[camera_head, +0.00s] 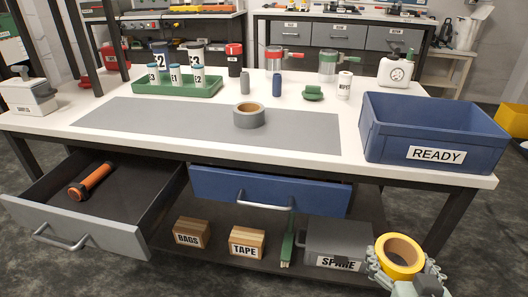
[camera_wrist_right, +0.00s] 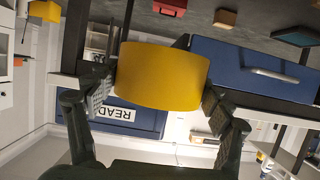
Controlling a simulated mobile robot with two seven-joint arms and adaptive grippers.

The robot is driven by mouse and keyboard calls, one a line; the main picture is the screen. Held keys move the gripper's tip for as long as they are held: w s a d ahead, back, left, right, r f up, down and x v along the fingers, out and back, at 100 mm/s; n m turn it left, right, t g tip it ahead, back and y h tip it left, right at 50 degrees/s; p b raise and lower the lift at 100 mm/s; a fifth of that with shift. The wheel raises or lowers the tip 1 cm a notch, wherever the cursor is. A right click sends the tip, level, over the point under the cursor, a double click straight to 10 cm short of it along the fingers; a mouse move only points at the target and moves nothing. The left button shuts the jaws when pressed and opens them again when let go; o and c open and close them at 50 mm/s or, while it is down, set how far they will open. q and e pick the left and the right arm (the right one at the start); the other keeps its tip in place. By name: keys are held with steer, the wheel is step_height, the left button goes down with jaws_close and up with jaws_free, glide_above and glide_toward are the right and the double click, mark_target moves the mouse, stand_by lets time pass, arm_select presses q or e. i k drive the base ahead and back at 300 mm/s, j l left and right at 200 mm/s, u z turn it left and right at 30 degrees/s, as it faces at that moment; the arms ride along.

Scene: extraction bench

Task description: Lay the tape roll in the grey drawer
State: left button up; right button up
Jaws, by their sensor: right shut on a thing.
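A yellow tape roll (camera_head: 399,270) with a brown core is in my right gripper (camera_head: 404,274), low at the front right beside the bench. In the right wrist view the yellow roll (camera_wrist_right: 160,78) sits between both fingers of the right gripper (camera_wrist_right: 163,97). A second tape roll, grey with a tan core (camera_head: 249,119), lies flat on the grey mat on the bench. The grey drawer (camera_head: 85,238) is pulled open at the left and holds an orange and black tool (camera_head: 90,182). My left gripper is not in view.
The blue drawer (camera_head: 262,187) is right of the grey one, slightly out. A blue READY crate (camera_head: 385,145) stands at the bench's right end. A green tray (camera_head: 177,88) holds several containers. Boxes stand on the lower shelf. Much of the grey drawer's floor is free.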

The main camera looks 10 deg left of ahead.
mark_target(120, 189)
steer(key=k+j, duration=0.1)
steer(key=j, duration=0.5)
steer(key=k+j, duration=0.1)
steer(key=j, duration=0.5)
steer(key=k+j, duration=0.1)
steer(key=j, duration=1.15)
steer(key=k+j, duration=0.15)
steer(key=j, duration=0.45)
steer(key=i, duration=0.5)
